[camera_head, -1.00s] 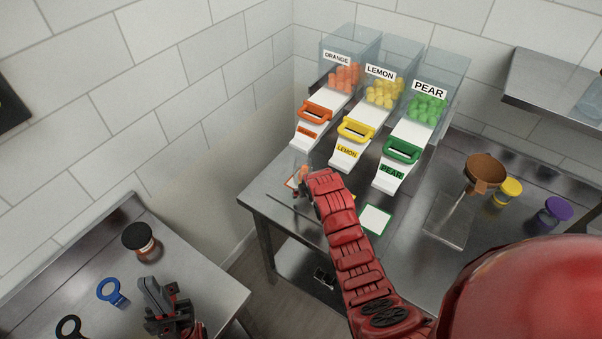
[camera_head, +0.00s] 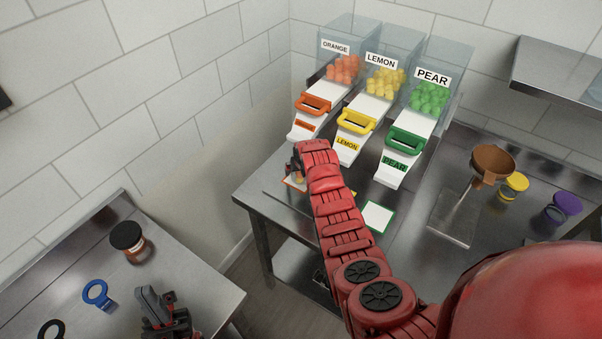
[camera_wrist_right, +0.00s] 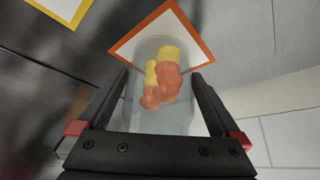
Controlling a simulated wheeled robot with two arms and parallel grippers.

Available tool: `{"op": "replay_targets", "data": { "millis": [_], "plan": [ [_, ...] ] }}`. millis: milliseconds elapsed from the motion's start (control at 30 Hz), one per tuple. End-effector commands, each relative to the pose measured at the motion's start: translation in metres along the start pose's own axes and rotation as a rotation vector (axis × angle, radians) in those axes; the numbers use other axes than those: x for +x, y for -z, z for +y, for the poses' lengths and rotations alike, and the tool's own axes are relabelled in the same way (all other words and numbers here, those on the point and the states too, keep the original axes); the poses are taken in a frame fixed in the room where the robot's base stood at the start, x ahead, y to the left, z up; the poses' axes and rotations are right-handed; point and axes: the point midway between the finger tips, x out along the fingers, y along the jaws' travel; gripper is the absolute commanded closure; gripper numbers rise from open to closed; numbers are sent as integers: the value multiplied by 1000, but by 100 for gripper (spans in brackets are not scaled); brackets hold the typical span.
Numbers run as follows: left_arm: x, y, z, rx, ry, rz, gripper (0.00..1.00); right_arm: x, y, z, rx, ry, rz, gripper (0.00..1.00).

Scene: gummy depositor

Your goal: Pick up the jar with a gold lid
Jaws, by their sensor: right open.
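A jar with a yellow-gold lid (camera_head: 515,183) stands on the right part of the steel counter, beside a brown funnel. My right gripper (camera_wrist_right: 160,80) is open at the orange-bordered card (camera_wrist_right: 124,47), with its fingers on either side of a clear open jar (camera_wrist_right: 150,119) of orange and yellow gummies. In the head view that jar is mostly hidden by my right arm. I cannot tell whether the fingers touch it. My left gripper (camera_head: 156,308) is over the left table; whether its jaws are open is unclear.
Orange, lemon and pear dispensers (camera_head: 411,138) stand behind my right arm. The brown funnel (camera_head: 491,161) and a purple-lidded jar (camera_head: 562,208) flank the yellow-lidded jar. A black-lidded jar (camera_head: 128,240) and blue ring tool (camera_head: 97,294) are on the left table. A gap separates the tables.

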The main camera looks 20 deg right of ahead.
Motion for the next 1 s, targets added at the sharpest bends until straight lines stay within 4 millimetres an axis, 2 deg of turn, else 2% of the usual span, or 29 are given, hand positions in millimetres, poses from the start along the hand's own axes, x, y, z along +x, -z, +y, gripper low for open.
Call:
{"op": "replay_targets", "data": {
  "millis": [300,700,733,1000],
  "plan": [
    [-1,0,0,0,0,0,100,2,1,0,0,0,2,2],
    [-1,0,0,0,0,0,100,2,1,0,0,1,3,74],
    [-1,0,0,0,0,0,100,1,1,0,0,1,3,77],
    [-3,0,0,0,0,0,100,2,2,0,0,1,3,78]
  ]
}}
